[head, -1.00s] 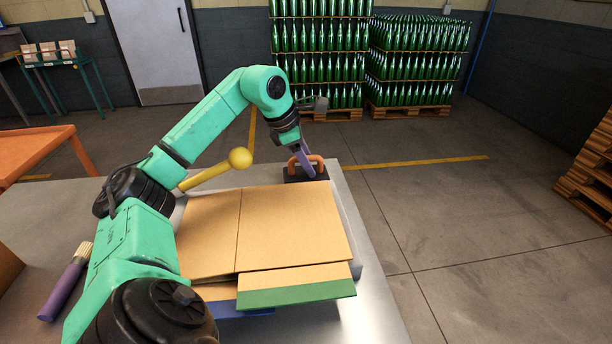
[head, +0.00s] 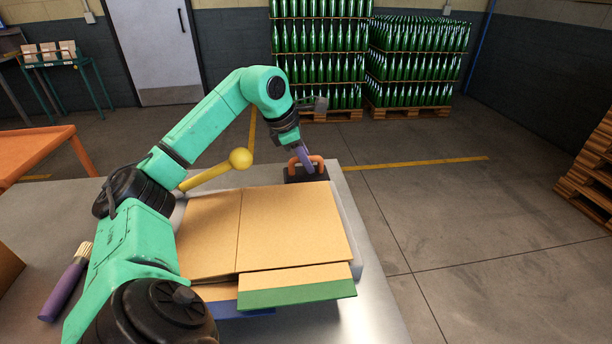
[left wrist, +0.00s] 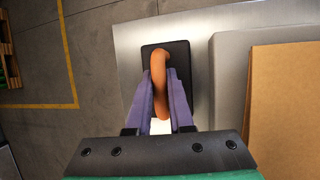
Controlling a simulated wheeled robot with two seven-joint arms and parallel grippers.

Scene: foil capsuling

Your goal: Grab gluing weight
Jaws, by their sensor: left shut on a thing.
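The gluing weight is a dark block (head: 306,174) with an orange loop handle (head: 318,161). It stands on the metal table's far end, just behind the cardboard. My left gripper (head: 305,160) reaches down to it and is shut on the handle. In the left wrist view the purple fingers (left wrist: 160,98) lie on both sides of the orange handle (left wrist: 159,75), above the dark base (left wrist: 178,62). The base looks to be resting on the table; the fingers hide part of the handle. My right gripper is not in view.
Flat cardboard sheets (head: 290,225) with a green-edged piece (head: 297,293) cover the middle of the table. A yellow ball-ended mallet (head: 240,159) lies behind my arm. A purple-handled brush (head: 62,290) lies at the left. Bare table (head: 370,300) shows at the right edge.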

